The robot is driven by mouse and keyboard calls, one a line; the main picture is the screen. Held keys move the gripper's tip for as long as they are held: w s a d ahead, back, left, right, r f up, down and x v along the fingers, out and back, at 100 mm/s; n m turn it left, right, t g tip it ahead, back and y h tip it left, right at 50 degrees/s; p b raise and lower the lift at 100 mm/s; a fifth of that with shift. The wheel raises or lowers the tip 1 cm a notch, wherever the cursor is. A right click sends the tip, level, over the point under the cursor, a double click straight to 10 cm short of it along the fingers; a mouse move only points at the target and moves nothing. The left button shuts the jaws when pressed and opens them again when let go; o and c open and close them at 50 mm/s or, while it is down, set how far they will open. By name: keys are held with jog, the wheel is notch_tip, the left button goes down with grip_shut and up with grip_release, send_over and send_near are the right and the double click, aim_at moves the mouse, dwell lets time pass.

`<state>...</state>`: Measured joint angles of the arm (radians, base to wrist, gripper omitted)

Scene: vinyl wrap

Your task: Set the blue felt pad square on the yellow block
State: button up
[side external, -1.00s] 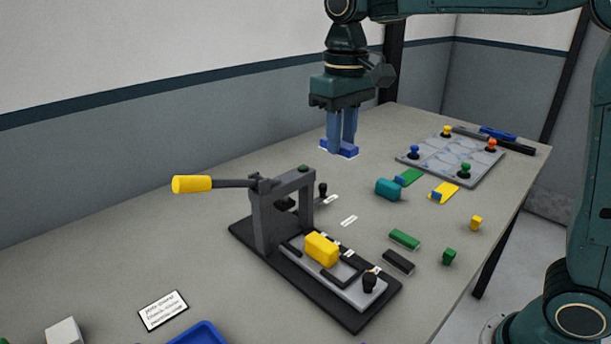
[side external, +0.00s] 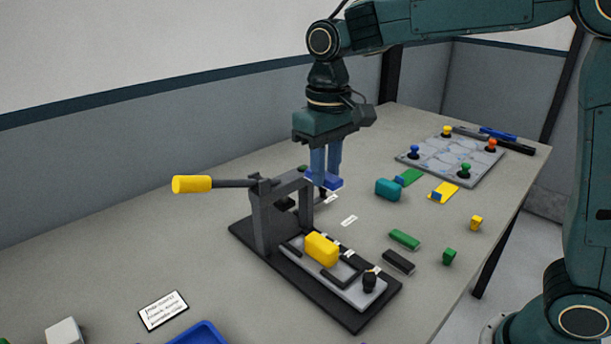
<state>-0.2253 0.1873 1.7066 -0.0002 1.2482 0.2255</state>
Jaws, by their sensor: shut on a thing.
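The yellow block (side external: 321,249) lies on the grey sliding plate of the black-based press, in front of the press frame. My gripper (side external: 326,178) points down behind the press frame, its blue fingers shut on the blue felt pad (side external: 333,183). The pad is held flat, apart from the yellow block, up and behind it in the picture. The press frame hides part of the pad's left side. I cannot tell exactly how high the pad is above the table.
The press frame (side external: 264,220) with its yellow-handled lever (side external: 192,184) stands between pad and block. A black knob (side external: 369,281) is at the plate's front end. Green (side external: 404,239) and black (side external: 398,261) pads lie right of the press. A blue tray (side external: 202,334) is at the front.

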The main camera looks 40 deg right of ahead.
send_over(323, 242)
notch_tip(323, 242, down, 9)
jog(key=shift+f, duration=0.1)
jog(key=shift+f, duration=2.05)
jog(key=shift+f, duration=0.1)
jog(key=o, duration=1)
jog(key=shift+c, duration=0.2)
notch_tip(323, 242, up, 12)
jog(key=shift+r, duration=0.15)
